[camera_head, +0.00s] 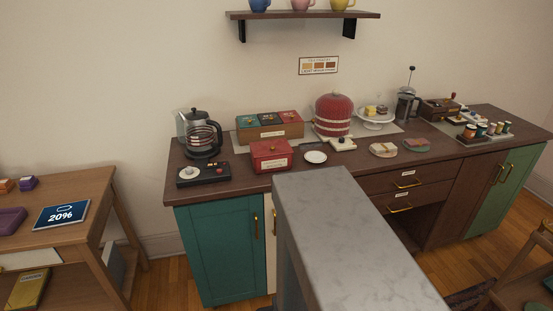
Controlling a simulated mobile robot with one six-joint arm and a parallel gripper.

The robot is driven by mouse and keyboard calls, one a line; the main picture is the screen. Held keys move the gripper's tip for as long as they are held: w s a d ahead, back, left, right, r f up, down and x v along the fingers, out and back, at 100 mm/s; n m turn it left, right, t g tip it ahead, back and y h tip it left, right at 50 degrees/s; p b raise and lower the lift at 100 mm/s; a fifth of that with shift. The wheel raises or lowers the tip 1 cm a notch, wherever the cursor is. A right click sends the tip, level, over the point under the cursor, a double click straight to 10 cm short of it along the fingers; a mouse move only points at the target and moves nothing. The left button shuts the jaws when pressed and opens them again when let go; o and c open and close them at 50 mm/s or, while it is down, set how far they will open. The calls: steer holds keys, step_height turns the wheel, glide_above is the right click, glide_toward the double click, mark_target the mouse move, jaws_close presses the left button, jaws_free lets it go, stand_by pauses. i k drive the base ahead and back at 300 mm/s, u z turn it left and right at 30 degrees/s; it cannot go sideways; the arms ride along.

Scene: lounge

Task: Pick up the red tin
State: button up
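A red box-shaped tin (271,154) with a pale label on its front stands near the front edge of the dark wooden counter (350,165), left of centre. Its lid and front face are in plain view. It stands in front of a wooden box with coloured compartments (270,125) and left of a small white plate (315,157). My gripper is not in view.
A red domed object (333,113) stands behind right. A grey marble-topped block (345,235) fills the foreground, near the counter front. A wooden side table (90,200) stands left.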

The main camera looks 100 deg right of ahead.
mark_target(268, 164)
steer(key=z, duration=0.15)
steer(key=k, duration=1.45)
steer(key=z, duration=0.7)
steer(key=k, duration=0.65)
steer(key=u, duration=0.15)
steer(key=i, duration=0.6)
steer(key=z, duration=0.05)
